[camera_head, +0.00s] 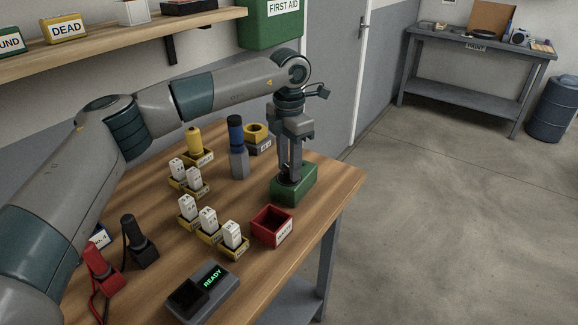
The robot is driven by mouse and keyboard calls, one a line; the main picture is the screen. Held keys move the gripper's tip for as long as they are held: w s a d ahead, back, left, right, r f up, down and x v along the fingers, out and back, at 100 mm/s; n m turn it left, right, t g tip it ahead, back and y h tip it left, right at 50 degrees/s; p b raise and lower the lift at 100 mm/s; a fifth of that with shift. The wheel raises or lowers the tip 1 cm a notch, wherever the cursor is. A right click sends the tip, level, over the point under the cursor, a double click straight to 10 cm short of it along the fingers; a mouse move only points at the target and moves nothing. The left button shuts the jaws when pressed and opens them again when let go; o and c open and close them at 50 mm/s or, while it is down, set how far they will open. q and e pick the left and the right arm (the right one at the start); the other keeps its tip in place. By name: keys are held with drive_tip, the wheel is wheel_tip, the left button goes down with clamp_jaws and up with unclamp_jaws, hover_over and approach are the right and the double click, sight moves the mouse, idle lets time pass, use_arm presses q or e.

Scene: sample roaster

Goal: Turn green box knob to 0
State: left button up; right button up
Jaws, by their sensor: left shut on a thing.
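The green box (294,187) stands on the wooden table near its right edge. My left gripper (291,178) points straight down over the box, with its fingertips at the box's top. It is shut on the knob there, which the fingers mostly hide. The knob's pointer and any scale marks cannot be made out. My right gripper is not in view.
A red bin (272,226) stands just in front of the green box. Several white blocks in yellow holders (208,220) are to the left. A grey-and-blue bottle-shaped tool (238,150) and a yellow ring (256,134) stand behind. A READY display (203,290) lies in front.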

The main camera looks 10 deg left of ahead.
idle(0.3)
use_arm(q)
drive_tip(key=o, duration=1.1)
drive_tip(key=shift+r, duration=0.1)
drive_tip(key=shift+r, duration=0.6)
drive_tip(key=shift+r+b, duration=1.2)
drive_tip(key=shift+r, duration=6.9)
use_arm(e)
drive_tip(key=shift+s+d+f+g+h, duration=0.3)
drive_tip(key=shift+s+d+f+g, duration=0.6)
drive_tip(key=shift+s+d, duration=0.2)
use_arm(q)
drive_tip(key=shift+d, duration=0.1)
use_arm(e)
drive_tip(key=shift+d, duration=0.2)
